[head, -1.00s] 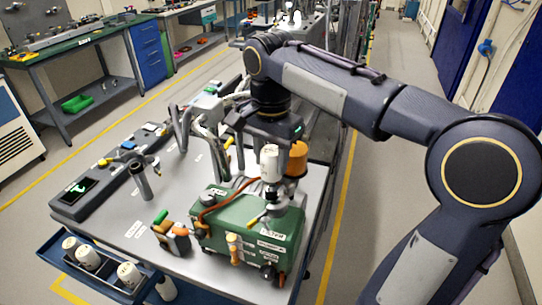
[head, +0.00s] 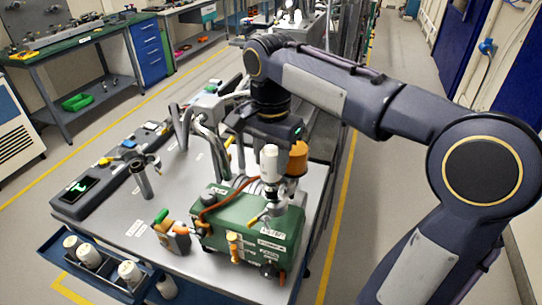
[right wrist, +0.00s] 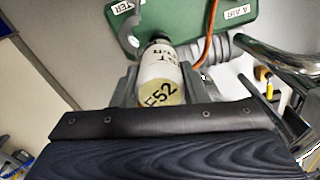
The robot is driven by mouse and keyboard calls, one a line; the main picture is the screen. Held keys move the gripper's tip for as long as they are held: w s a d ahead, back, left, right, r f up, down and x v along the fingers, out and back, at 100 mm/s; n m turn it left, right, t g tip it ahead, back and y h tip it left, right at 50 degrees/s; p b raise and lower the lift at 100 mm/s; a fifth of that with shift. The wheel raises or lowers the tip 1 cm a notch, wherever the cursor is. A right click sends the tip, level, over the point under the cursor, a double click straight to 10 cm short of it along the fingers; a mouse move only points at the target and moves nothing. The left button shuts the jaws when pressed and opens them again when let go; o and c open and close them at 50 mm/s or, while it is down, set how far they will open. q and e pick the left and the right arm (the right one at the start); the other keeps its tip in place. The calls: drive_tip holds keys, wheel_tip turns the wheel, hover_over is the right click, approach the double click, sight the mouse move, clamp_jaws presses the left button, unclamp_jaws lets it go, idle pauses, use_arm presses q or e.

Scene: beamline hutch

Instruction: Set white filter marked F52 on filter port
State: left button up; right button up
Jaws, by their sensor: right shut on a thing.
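The white filter marked F52 (right wrist: 163,72) shows its label in the right wrist view, with its dark end toward the green unit. In the head view the filter (head: 269,160) stands upright over a metal fitting on top of the green unit (head: 250,222). That fitting, which looks like the filter port (head: 271,191), is right under the filter; I cannot tell whether the filter is fully seated on it. My right gripper (right wrist: 160,80) is shut on the filter, one finger on each side. My left gripper is not in view.
An orange cylinder (head: 298,158) stands close behind the filter, and an orange hose (head: 222,203) runs across the unit. Bent metal pipes (head: 208,140) rise to the left. More white cylinders (head: 90,256) stand in a blue tray (head: 112,291) at the front left.

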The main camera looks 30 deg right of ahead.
drive_tip(key=shift+f, duration=0.45)
idle(0.3)
drive_tip(key=o, duration=1.2)
drive_tip(key=shift+c, duration=0.2)
wheel_tip(320, 180, up, 8)
drive_tip(key=shift+f, duration=0.1)
